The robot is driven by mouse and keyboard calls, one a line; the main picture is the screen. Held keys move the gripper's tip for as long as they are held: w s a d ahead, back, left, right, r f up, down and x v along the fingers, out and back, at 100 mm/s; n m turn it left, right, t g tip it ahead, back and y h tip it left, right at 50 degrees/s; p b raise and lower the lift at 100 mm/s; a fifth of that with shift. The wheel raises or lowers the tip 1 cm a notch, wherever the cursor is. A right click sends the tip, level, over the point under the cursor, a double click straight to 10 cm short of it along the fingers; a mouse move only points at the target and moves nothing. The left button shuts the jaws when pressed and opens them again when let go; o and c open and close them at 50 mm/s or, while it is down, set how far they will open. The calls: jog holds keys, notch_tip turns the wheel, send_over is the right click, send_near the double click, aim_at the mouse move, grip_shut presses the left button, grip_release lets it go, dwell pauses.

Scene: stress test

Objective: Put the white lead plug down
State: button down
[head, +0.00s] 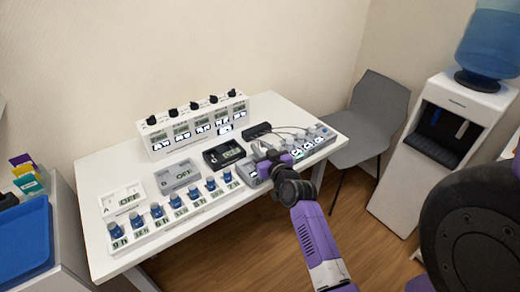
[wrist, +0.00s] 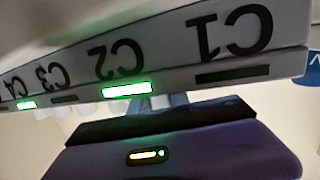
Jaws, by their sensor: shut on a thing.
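My gripper (head: 270,158) is at the front right of the white table, just over the near end of a grey socket strip (head: 318,149). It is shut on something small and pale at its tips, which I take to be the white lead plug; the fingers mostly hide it. In the wrist view the strip's front (wrist: 150,62) fills the top, with labels C1 to C4 upside down. The lights under C2 and C4 are green; those under C1 and C3 are dark. I cannot tell whether the plug touches a socket.
A black power strip (head: 257,131) with dark leads lies behind. A black box (head: 224,155), grey box (head: 178,176) and white box (head: 123,199) stand to the left. Several blue-capped vials (head: 157,210) line the front. A grey chair (head: 370,125) stands right of the table.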

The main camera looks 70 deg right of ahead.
jog(key=shift+f, duration=0.15)
jog(key=c, duration=1.3)
grip_release()
jog(key=shift+o, duration=0.2)
